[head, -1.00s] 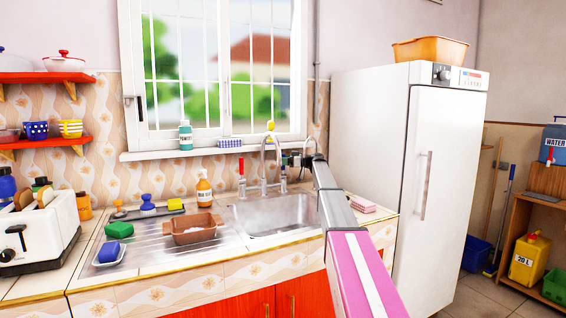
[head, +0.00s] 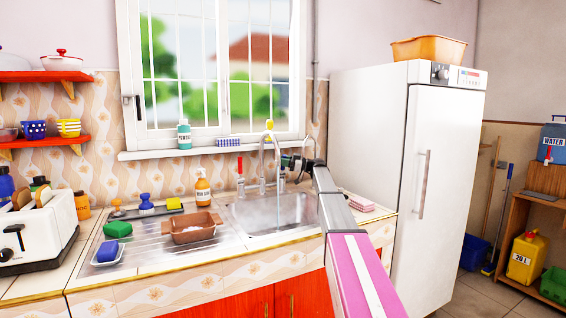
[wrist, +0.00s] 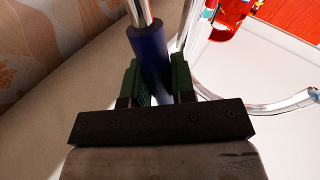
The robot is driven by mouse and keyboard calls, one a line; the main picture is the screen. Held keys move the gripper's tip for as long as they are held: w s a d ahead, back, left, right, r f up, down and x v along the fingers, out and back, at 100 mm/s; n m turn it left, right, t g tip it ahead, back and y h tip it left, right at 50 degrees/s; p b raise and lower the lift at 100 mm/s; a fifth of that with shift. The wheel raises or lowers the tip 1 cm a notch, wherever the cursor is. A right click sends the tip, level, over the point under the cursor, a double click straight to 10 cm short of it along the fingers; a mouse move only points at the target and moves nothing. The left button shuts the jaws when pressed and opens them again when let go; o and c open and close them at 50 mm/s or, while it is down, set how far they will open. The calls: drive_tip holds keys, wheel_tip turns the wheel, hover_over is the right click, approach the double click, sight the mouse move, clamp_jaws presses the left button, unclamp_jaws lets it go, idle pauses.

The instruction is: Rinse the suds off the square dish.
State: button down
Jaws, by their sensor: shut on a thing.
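The square dish (head: 192,228) is brown with two handles and white suds in it. It sits on the ribbed drainboard, left of the sink basin (head: 275,213). The chrome faucet (head: 263,165) stands behind the basin, with a red tap handle (head: 240,166) on its left. My gripper (head: 284,161) is at the faucet's right side, away from the dish. In the wrist view its green fingers are shut on a dark blue tap handle (wrist: 150,62). The red handle (wrist: 228,16) shows at the top there. In the head view my gripper hides most of the blue handle.
A toaster (head: 35,230) is at the left. Pink cloths (head: 360,203) lie right of the sink, beside my arm. The fridge (head: 400,180) stands farther right.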

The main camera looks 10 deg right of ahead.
drive_tip(key=c, duration=1)
unclamp_jaws()
drive_tip(key=shift+o, duration=0.2)
drive_tip(key=shift+d, duration=0.1)
drive_tip(key=v, duration=1)
drive_tip(key=shift+d, duration=0.35)
drive_tip(key=shift+s, duration=0.1)
